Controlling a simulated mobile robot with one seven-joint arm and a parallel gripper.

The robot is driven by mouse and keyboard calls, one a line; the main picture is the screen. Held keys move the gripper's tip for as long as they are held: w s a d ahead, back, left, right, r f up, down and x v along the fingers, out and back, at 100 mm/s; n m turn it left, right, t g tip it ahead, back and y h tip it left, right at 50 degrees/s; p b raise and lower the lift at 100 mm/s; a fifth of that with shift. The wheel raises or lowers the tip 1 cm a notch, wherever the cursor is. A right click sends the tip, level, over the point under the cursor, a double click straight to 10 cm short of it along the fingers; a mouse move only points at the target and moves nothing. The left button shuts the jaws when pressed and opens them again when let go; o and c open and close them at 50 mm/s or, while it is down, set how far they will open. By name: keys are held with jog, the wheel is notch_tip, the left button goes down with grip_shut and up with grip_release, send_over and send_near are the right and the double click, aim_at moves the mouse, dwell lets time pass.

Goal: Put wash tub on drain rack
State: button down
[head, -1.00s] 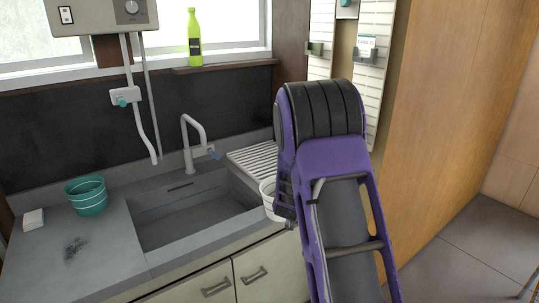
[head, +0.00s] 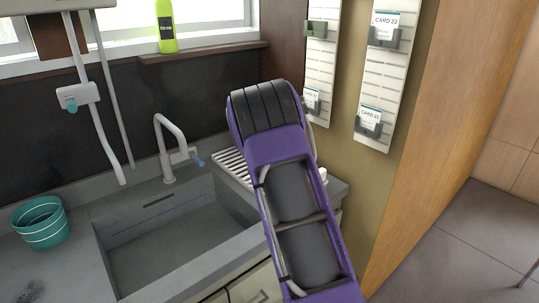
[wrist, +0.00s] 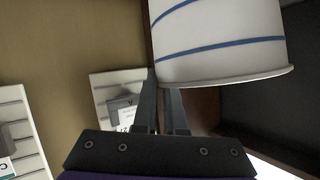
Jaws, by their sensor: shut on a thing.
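A white tub with blue bands (wrist: 220,40) fills the upper right of the wrist view, its rim facing the lower edge of that picture. My gripper (wrist: 160,92) is shut on the tub at its rim and side. In the head view my purple arm hides the gripper and nearly all of the tub. The drain rack (head: 230,166), white and slatted, lies right of the sink, partly covered by my arm. I cannot tell whether the tub touches the rack.
A teal tub with white bands (head: 40,222) stands on the counter left of the sink (head: 165,245). A faucet (head: 170,150) rises behind the basin. A green bottle (head: 166,28) stands on the sill. Card racks (head: 385,70) hang on the wall to the right.

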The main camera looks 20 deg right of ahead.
notch_tip(320, 180, down, 8)
jog(key=b, duration=0.3)
jog(key=c, duration=1)
grip_release()
jog(key=shift+s, duration=0.1)
jog(key=v, duration=1.2)
jog(key=shift+r, duration=0.1)
